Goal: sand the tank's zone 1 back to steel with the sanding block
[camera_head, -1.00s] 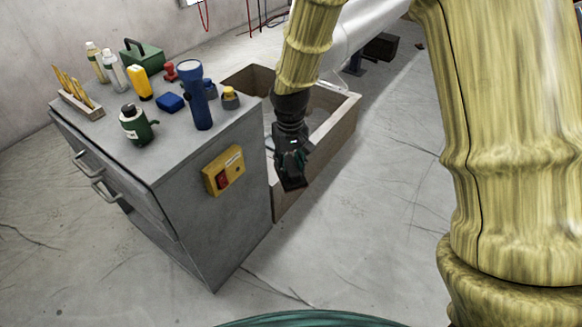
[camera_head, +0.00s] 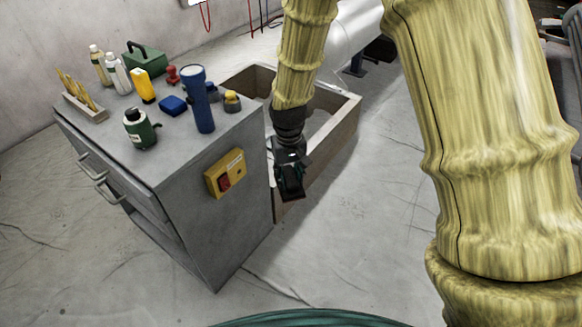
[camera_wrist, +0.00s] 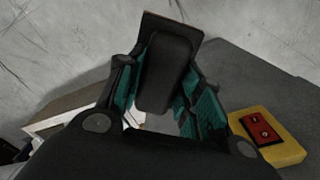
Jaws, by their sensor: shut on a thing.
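My gripper (camera_head: 290,180) is shut on the sanding block (camera_wrist: 165,75), a dark block with a brown edge, and holds it clear of the floor just right of the grey cabinet. In the wrist view the block sits between the green finger pads. In the head view the block is small and dark, mostly hidden by the fingers. The tank (camera_head: 352,28), a pale cylinder, lies at the top, behind my arm, far from my gripper. My arm covers part of it, and no zone markings can be made out.
The grey cabinet (camera_head: 225,250) bears bottles, a blue torch (camera_head: 198,98), a green toolbox (camera_head: 146,58) and other small items. A yellow switch box (camera_head: 225,174) is on its side. An open wooden crate (camera_head: 335,130) stands behind my gripper. Floor to the right is clear.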

